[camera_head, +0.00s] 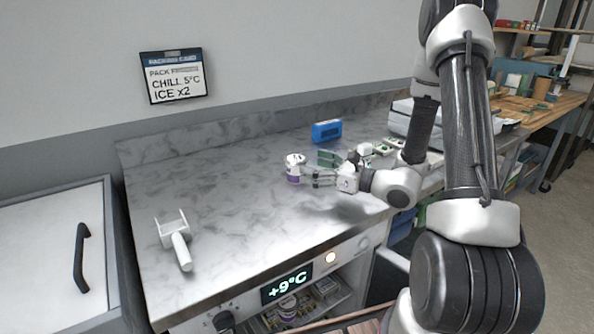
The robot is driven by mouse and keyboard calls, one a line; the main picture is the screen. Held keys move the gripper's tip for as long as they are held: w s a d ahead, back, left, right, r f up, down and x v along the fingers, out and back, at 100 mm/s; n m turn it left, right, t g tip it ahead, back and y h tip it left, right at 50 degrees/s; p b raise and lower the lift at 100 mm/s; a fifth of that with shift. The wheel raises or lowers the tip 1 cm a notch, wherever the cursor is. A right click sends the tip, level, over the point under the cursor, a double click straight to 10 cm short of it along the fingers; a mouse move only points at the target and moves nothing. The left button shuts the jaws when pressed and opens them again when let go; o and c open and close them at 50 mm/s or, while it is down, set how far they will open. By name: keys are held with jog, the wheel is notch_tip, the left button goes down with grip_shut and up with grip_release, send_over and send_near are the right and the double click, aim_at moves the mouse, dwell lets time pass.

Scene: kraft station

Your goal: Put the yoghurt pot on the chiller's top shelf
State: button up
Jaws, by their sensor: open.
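A small white pot with a purple band (294,171), which looks like the yoghurt pot, stands upright on the marble counter. My gripper (317,171) is open, just right of the pot, with its fingers pointing left towards it. The fingertips are close to the pot; I cannot tell whether they touch it. The chiller (243,303) is under the counter, with a lit +9°C display (287,284). Its front shows an opening with several packed items and a white-and-purple pot (288,306) on a shelf (325,306). The lower inside is cut off by the picture edge.
A blue box (326,131) stands behind the pot. A white scoop-like tool (175,240) lies at the counter's left front. A white lidded chest (48,250) with a black handle is at the left. A packing card (175,76) reads CHILL 5°C, ICE x2. The counter's middle is clear.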

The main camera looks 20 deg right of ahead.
aim_at(287, 156)
jog(key=shift+w+d+f+m+t+h, duration=0.3)
jog(key=shift+w+d+f+m+h, duration=0.1)
jog(key=shift+w+f+m, duration=0.1)
jog(key=shift+w+a, duration=0.15)
jog(key=shift+w, duration=0.15)
jog(key=x, duration=0.7)
jog(key=shift+w+d+r, duration=0.1)
jog(key=shift+w+d, duration=0.1)
jog(key=shift+d, duration=0.1)
jog(key=c, duration=1.3)
